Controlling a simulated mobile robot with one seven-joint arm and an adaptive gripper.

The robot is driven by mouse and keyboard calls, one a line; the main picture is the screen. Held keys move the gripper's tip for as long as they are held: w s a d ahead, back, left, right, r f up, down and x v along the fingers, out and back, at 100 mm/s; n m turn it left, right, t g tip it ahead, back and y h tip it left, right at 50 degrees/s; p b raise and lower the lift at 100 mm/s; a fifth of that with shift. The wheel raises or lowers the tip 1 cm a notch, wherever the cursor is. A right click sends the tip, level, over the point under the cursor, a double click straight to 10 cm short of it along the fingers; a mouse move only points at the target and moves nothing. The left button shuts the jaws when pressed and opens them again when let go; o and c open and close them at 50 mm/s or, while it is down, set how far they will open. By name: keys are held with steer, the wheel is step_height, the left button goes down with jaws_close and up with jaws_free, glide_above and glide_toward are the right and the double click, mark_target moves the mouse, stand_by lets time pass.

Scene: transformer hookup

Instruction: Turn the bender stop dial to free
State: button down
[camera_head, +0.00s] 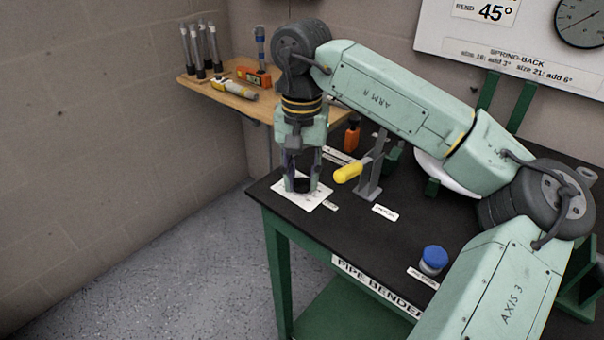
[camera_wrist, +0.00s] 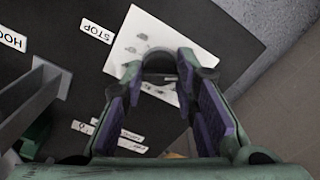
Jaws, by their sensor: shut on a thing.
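The bender stop dial (camera_head: 302,186) is a dark round knob on a white plate (camera_head: 318,192) at the table's near left corner. My gripper (camera_head: 302,188) points down over the plate, its fingers on either side of the dial. In the wrist view the dial (camera_wrist: 158,63) sits between the fingertips of my gripper (camera_wrist: 160,70), which are shut on it. A STOP label (camera_wrist: 97,31) lies beside the white plate. The plate's marks are too blurred to read, and the dial's setting cannot be told.
A yellow-handled lever (camera_head: 348,172) on a grey post stands close to the right of my gripper. An orange bottle (camera_head: 352,137) is behind it. A blue-capped jar (camera_head: 433,260) stands near the front edge. A wooden shelf (camera_head: 224,88) holds tubes and tools at the back left.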

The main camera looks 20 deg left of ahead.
mark_target(302, 178)
stand_by(0.3)
steer(key=c, duration=1.3)
jaws_free()
step_height(302, 178, up, 12)
